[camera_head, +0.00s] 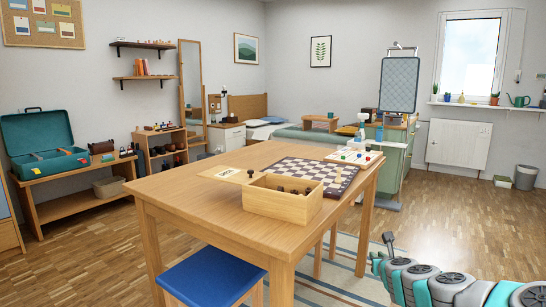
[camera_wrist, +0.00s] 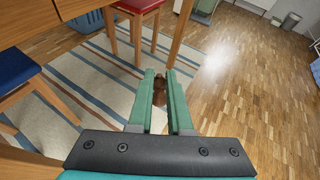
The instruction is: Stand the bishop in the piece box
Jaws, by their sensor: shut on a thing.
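My gripper (camera_wrist: 160,76) shows in the wrist view with its two green fingers closed on a small dark brown piece (camera_wrist: 159,93), which I take to be the bishop. Its shape is mostly hidden between the fingers. Below it are the rug and floor, clear of the tabletop. The piece box (camera_head: 268,204) is an open light wooden box near the table's front corner in the head view. Several dark pieces stand inside it, and its floor is largely hidden by the front wall. My arm is at the lower right of the head view, apart from the box.
The wooden table (camera_head: 190,190) also holds a chessboard (camera_head: 300,168) with a pale piece (camera_head: 338,175), a card (camera_head: 228,174) and a white game board with coloured pegs (camera_head: 353,156). A blue stool (camera_head: 212,277) stands at the table's front. A red stool (camera_wrist: 140,5) shows in the wrist view.

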